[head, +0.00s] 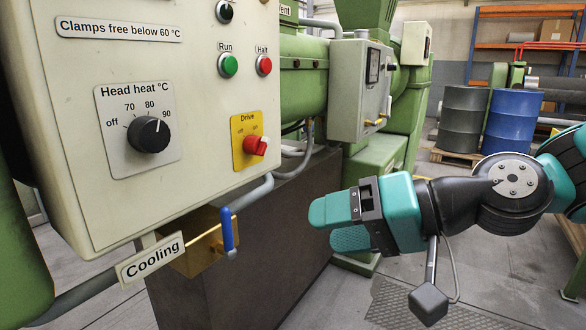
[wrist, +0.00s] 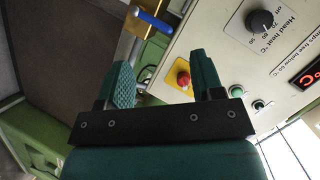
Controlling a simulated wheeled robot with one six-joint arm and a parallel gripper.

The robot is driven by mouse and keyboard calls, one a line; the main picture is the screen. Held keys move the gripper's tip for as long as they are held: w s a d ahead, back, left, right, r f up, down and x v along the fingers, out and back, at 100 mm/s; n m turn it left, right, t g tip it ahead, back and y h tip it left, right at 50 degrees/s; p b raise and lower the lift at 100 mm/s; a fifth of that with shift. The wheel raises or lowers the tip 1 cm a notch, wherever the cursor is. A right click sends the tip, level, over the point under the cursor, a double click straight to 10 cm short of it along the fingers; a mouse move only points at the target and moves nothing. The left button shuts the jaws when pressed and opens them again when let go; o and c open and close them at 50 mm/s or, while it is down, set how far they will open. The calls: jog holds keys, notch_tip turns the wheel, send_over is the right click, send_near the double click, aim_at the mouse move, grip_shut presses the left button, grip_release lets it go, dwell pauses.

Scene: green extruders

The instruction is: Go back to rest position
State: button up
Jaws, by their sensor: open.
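My gripper (head: 326,224) is open and empty, in front of the machine and to the right of the control box in the head view. Its two teal fingers are apart and touch nothing that I can see. In the wrist view, the open gripper (wrist: 163,72) shows one finger at each side, with the red drive switch (wrist: 184,79) seen between them. The cream control box (head: 200,95) fills the left of the head view. The blue cooling handle (head: 228,230) stands upright on a brass valve (head: 197,258), clear of the fingers.
The box carries a black head heat knob (head: 149,134), a green run button (head: 228,65) and a red halt button (head: 264,65). A grey box (head: 350,95) and green machine parts stand behind. Drums (head: 513,120) are at the back right. Floor shows free below my gripper.

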jog(key=s+d+f+n+g+h, duration=0.3)
jog(key=s+h, duration=0.1)
jog(key=s, duration=0.2)
jog(key=s+d+f+n+g+h, duration=0.2)
jog(key=s+d+f+h, duration=0.15)
jog(key=s+h, duration=0.2)
notch_tip(320, 180, up, 15)
jog(key=p, duration=1.5)
jog(key=shift+a+y, duration=0.2)
jog(key=shift+y, duration=0.25)
jog(key=shift+w, duration=0.1)
